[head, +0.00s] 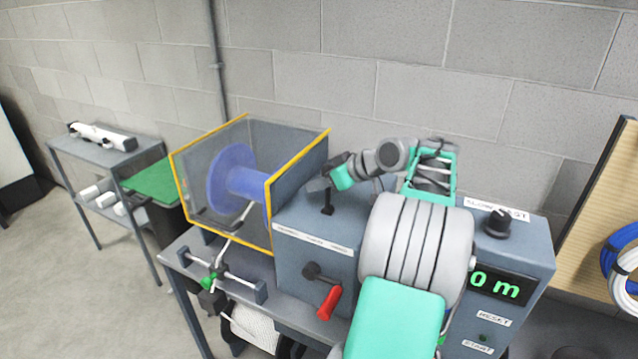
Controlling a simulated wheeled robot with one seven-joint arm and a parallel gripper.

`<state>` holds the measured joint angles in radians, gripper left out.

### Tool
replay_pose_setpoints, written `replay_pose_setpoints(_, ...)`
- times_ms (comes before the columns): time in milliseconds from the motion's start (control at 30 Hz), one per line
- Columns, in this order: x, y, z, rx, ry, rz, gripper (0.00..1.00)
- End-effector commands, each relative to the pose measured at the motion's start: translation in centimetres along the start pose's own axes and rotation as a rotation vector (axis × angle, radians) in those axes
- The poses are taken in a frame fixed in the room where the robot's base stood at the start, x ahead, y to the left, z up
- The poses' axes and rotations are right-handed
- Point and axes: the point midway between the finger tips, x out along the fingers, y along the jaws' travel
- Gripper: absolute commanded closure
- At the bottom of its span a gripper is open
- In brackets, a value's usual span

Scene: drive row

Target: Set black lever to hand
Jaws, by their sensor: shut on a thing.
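The black lever (327,208) stands up from the top of the grey machine housing (290,212), toward its front left. My gripper (322,187) comes in from the right at the lever's upper end and is shut on it. The jaws hide the top of the lever. A white label strip (313,240) with small words runs along the housing's front edge below the lever. The words are too small to read, so I cannot tell which position the lever is in.
A yellow-edged clear guard (180,175) around a blue spool (232,172) stands left of the lever. A red-handled crank (328,302) sticks out below it. A black knob (497,222) and green display (496,286) are at right. My arm covers the housing's middle.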

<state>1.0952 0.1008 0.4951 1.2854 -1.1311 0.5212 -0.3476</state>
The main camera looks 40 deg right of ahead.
Motion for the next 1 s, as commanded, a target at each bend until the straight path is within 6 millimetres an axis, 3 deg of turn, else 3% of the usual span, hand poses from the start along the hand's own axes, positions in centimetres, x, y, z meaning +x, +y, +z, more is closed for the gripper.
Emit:
replay_pose_setpoints(233, 0.0, 0.0, -0.1, -0.002, 0.001, 0.001, 1.0)
replay_pose_setpoints(267, 0.0, 0.0, -0.1, -0.002, 0.001, 0.001, 0.66)
replay_pose_setpoints(467, 0.0, 0.0, -0.1, -0.001, 0.0, 0.001, 0.49)
replay_pose_setpoints(767, -0.3, 0.1, 0.0, 0.0, 0.0, 0.002, 0.48)
replay_pose_setpoints(1000, -4.6, 0.2, 0.1, -0.001, 0.0, 0.006, 0.48)
